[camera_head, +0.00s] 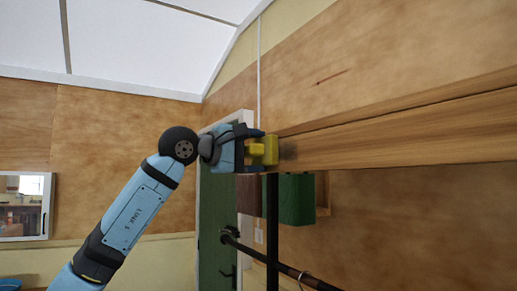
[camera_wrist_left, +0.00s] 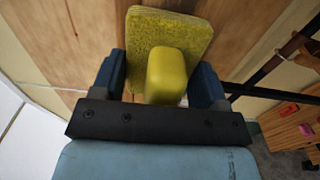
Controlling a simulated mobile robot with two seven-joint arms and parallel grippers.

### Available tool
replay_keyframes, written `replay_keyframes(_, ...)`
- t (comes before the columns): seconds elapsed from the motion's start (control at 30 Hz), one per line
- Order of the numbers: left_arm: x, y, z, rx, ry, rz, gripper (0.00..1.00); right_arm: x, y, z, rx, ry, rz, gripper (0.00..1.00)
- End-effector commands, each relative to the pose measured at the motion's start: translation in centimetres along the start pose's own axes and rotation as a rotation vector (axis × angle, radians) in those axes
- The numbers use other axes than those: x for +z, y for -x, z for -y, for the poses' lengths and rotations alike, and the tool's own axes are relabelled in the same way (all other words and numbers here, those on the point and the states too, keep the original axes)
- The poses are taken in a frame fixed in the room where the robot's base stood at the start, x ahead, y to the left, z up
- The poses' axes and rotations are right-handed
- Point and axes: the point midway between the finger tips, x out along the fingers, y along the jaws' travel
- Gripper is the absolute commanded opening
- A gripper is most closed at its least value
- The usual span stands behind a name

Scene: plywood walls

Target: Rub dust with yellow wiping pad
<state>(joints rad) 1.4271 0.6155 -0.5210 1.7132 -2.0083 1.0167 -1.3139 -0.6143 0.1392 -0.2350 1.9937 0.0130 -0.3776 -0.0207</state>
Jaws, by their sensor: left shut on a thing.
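My left gripper (camera_head: 258,146) is shut on the yellow wiping pad (camera_head: 271,151) by its handle. In the left wrist view the pad (camera_wrist_left: 168,33) shows its rough yellow plate and smooth yellow handle (camera_wrist_left: 166,76) between the two blue-grey fingers (camera_wrist_left: 163,82). The pad's face is toward the wooden beam (camera_head: 400,138), at the beam's left end. A dark smudge that looks like dust (camera_head: 288,149) shows on the wood just right of the pad. I cannot tell whether the pad touches the wood. My right gripper is not in view.
Below the beam hang a green box (camera_head: 297,200) and a brown box (camera_head: 249,196). A black upright post (camera_head: 272,230) and a black rail (camera_head: 285,268) stand under the pad. A green door (camera_head: 216,215) is behind my arm.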

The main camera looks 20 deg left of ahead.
Motion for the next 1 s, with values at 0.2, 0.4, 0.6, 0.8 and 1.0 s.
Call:
replay_keyframes(0.2,-1.0,0.0,0.0,-0.002,0.002,-0.001,0.48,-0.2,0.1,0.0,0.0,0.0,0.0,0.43)
replay_keyframes(0.4,-2.7,0.1,0.0,-0.003,0.003,-0.002,0.48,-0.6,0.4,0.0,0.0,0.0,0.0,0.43)
replay_keyframes(0.6,-3.5,0.3,0.0,-0.001,0.0,-0.001,0.48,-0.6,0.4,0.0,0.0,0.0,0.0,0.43)
replay_keyframes(0.8,-2.8,0.2,0.1,0.0,-0.001,0.001,0.48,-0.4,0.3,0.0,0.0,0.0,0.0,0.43)
replay_keyframes(1.0,-0.9,0.0,0.2,0.0,-0.002,0.002,0.48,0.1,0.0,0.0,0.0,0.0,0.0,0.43)
